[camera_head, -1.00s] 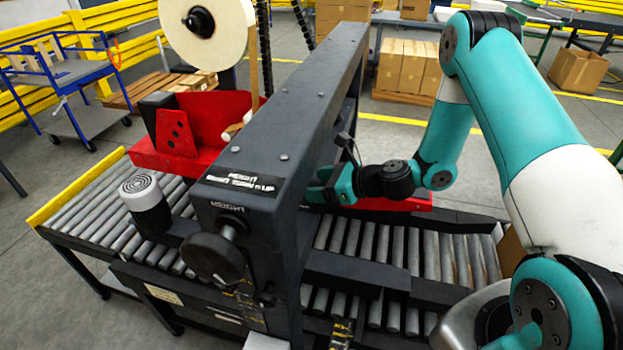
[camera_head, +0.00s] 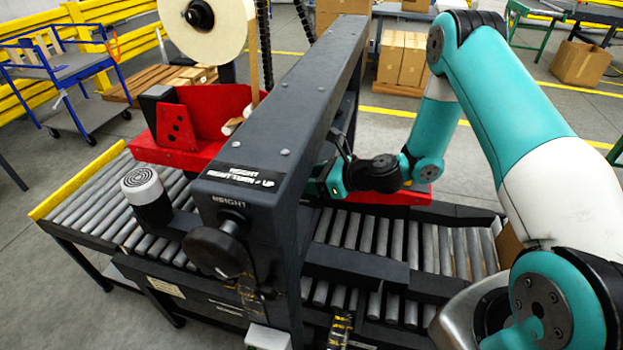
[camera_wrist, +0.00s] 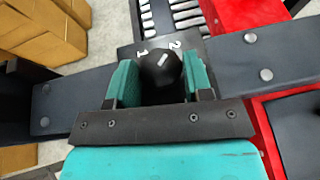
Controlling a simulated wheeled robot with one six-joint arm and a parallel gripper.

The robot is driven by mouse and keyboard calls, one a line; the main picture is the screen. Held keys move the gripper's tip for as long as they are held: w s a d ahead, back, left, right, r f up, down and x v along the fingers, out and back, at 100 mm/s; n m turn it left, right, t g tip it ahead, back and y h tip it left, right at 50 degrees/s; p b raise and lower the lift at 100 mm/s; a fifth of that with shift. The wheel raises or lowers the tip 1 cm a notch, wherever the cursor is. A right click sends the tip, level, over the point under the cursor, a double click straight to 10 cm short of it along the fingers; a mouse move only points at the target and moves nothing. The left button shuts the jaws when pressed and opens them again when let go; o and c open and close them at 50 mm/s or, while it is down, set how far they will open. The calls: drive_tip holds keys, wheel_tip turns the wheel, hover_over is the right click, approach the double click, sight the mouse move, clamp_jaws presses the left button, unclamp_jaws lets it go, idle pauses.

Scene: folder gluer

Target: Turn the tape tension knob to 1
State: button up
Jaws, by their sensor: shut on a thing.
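In the wrist view, the black round tape tension knob (camera_wrist: 160,72) sits between the two teal fingers of my gripper (camera_wrist: 160,82). My gripper is shut on it, with a finger on each side. A short white mark on the knob slants up and right, roughly toward the printed 2 (camera_wrist: 169,38). The printed 1 (camera_wrist: 143,52) lies up and left of the knob. In the head view, my gripper (camera_head: 322,186) is beside the far side of the dark beam. The knob is hidden there.
The dark machine beam (camera_head: 285,110) stands between the head camera and my gripper. A black height handwheel (camera_head: 216,252) is on its near end. Red tape head parts (camera_head: 180,130), a tape reel (camera_head: 205,25) and roller conveyors (camera_head: 375,240) surround it. Cardboard boxes (camera_head: 402,60) stand behind.

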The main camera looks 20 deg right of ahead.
drive_tip(key=n+g, duration=0.1)
drive_tip(key=n+g+y+b, duration=0.2)
drive_tip(key=shift+w+d+f+n+g, duration=0.1)
drive_tip(key=shift+w+d+n+g, duration=0.15)
drive_tip(key=shift+w+n+g, duration=0.15)
drive_tip(key=n+g+y+b, duration=0.1)
drive_tip(key=n+g, duration=0.1)
drive_tip(key=shift+w+n+g, duration=0.15)
drive_tip(key=shift+n+g, duration=0.25)
drive_tip(key=n+g, duration=0.2)
drive_tip(key=shift+w+r+g, duration=0.1)
drive_tip(key=shift+r+g, duration=0.1)
drive_tip(key=shift+g, duration=0.1)
drive_tip(key=shift+w+n+g+p, duration=0.1)
drive_tip(key=shift+n+g+p, duration=0.6)
drive_tip(key=shift+g+p, duration=0.15)
drive_tip(key=o, duration=0.9)
drive_tip(key=shift+g, duration=0.25)
